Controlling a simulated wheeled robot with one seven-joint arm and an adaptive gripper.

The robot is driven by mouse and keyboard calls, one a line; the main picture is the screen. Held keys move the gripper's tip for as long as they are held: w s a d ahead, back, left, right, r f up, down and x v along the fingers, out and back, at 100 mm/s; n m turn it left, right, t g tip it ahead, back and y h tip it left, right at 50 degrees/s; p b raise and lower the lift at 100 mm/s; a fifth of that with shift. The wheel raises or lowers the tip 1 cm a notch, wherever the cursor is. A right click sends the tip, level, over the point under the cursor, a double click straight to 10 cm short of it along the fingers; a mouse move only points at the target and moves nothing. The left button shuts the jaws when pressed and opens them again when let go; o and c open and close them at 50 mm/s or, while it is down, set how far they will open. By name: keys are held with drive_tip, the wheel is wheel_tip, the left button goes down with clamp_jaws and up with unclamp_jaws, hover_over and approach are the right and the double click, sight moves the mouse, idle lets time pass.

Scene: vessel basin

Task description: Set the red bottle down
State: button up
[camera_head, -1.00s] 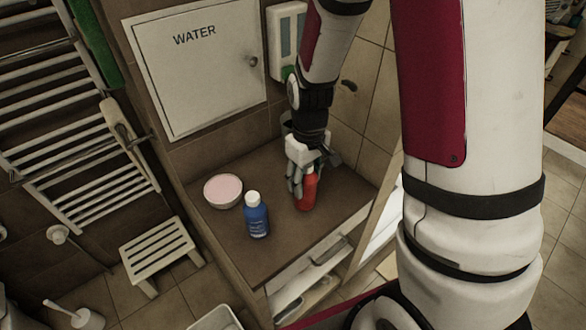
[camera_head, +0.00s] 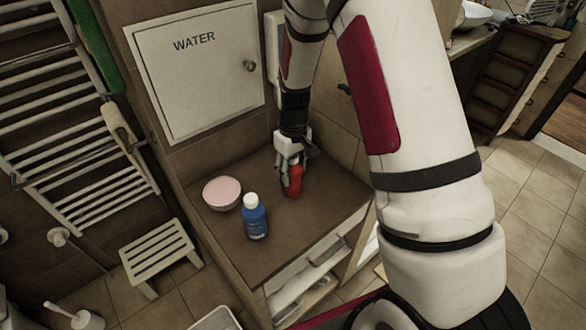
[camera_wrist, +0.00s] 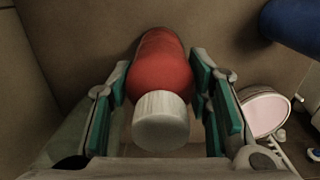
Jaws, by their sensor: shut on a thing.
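The red bottle (camera_head: 294,181) is between the fingers of my gripper (camera_head: 286,166) over the brown cabinet top (camera_head: 270,248), toward its back right. In the wrist view the red bottle (camera_wrist: 162,66) shows its white cap toward the camera, with the green-padded fingers of my gripper (camera_wrist: 164,92) shut on its two sides. In the head view the fingers hide part of the bottle. I cannot tell whether its base touches the top.
A blue bottle (camera_head: 255,218) with a white cap stands at the front of the top. A bowl with pink contents (camera_head: 222,192) stands left of it. The wall with the WATER panel (camera_head: 205,70) rises behind. The right front of the top is clear.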

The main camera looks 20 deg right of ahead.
drive_tip(key=shift+f, duration=0.1)
drive_tip(key=o, duration=1.3)
